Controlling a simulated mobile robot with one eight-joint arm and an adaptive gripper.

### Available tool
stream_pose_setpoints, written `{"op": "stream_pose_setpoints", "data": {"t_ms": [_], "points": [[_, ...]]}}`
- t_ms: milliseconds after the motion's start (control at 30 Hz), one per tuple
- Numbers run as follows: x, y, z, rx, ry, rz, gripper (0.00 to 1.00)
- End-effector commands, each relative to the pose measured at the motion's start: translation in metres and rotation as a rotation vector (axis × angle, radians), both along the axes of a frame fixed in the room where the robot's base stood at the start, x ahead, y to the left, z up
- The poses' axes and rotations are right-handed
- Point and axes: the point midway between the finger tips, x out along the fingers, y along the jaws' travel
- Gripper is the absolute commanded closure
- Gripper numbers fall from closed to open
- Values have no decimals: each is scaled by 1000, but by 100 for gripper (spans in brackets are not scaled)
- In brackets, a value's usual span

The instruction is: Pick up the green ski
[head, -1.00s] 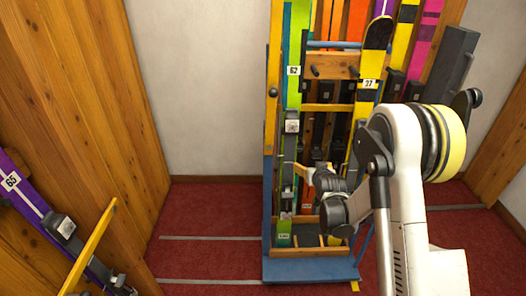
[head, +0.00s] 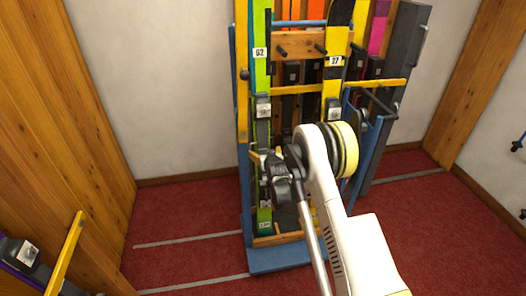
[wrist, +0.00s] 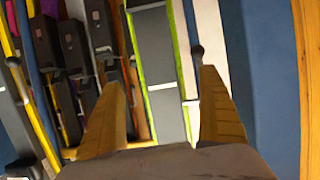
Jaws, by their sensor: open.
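The green ski (head: 261,80), with a white 62 tag and dark binding parts, stands upright at the left end of the rack in the head view. My gripper (head: 262,160) is at its lower half, partly hidden by my own wrist and arm. In the wrist view the two orange-yellow fingers of my gripper (wrist: 158,68) are spread, one on each side of the ski. A dark grey binding part with green edges (wrist: 155,50) shows between them. Gaps show beside the ski; I cannot tell whether either finger touches it.
A yellow and black ski (head: 335,75) tagged 27 stands to the right in the rack, with other coloured skis behind. The rack's blue base (head: 280,258) rests on red carpet (head: 190,215). A yellow bar (head: 68,255) stands at lower left. The carpet left of the rack is mostly clear.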

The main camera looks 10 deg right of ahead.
Motion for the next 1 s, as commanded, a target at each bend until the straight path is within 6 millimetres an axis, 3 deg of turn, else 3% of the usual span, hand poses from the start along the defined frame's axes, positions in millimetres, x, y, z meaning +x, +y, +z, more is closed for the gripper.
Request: {"op": "stream_pose_setpoints", "data": {"t_ms": [33,200,433,467,600,700,800,1000], "points": [[8,2,-9,0,0,1,11],[25,1,-12,1,0,0,11],[26,1,-11,1,0,0,11],[26,1,-11,1,0,0,17],[26,1,-11,1,0,0,60],[26,1,-11,1,0,0,85],[26,1,-11,1,0,0,97],[27,1,-9,1,-3,0,98]]}}
